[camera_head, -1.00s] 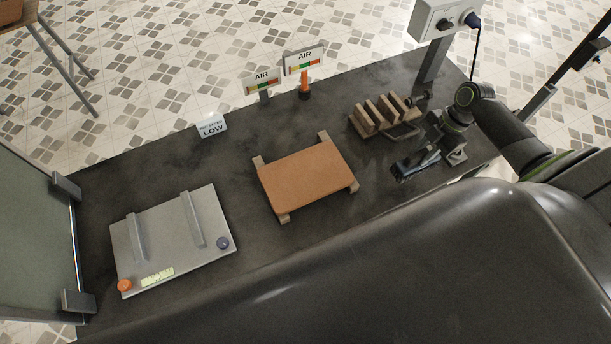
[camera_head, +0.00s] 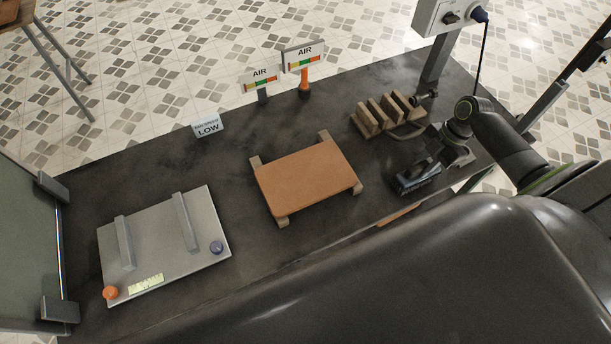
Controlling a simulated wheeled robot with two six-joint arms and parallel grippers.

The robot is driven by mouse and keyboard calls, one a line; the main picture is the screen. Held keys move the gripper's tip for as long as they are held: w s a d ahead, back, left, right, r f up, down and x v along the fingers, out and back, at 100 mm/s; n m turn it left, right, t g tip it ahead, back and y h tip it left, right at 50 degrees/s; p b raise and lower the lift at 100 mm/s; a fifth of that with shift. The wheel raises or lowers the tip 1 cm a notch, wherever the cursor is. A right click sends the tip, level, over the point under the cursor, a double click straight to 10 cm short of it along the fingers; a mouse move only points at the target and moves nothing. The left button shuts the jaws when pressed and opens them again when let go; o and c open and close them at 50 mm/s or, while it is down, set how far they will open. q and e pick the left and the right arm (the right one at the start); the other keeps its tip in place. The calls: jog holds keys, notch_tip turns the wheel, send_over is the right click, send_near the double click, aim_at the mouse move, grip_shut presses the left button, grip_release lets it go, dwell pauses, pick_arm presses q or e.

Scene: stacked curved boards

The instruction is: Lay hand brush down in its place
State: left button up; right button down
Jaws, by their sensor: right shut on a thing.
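The hand brush (camera_head: 417,178) is a small dark block with a bluish-grey edge. It is near the right end of the dark table (camera_head: 250,165), close to the front edge. My right gripper (camera_head: 436,163) is shut on it, at the brush's right side. The gripper's fingers partly hide the brush. I cannot tell whether the brush touches the table top or hangs just above it. No marked place for the brush stands out. My left gripper is not in view.
A wooden rack (camera_head: 388,114) with upright slats stands just behind the brush. A brown board on wooden supports (camera_head: 307,180) is at mid-table. A grey plate with two bars (camera_head: 163,246) lies left. A brown strip (camera_head: 398,214) shows by the front edge.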

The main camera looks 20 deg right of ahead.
jog(key=shift+f+b, duration=0.55)
jog(key=shift+f, duration=0.05)
jog(key=c, duration=1.2)
grip_release()
jog(key=shift+o, duration=0.2)
jog(key=shift+r, duration=0.1)
jog(key=b+v, duration=0.2)
jog(key=v, duration=1.5)
jog(key=shift+r, duration=0.15)
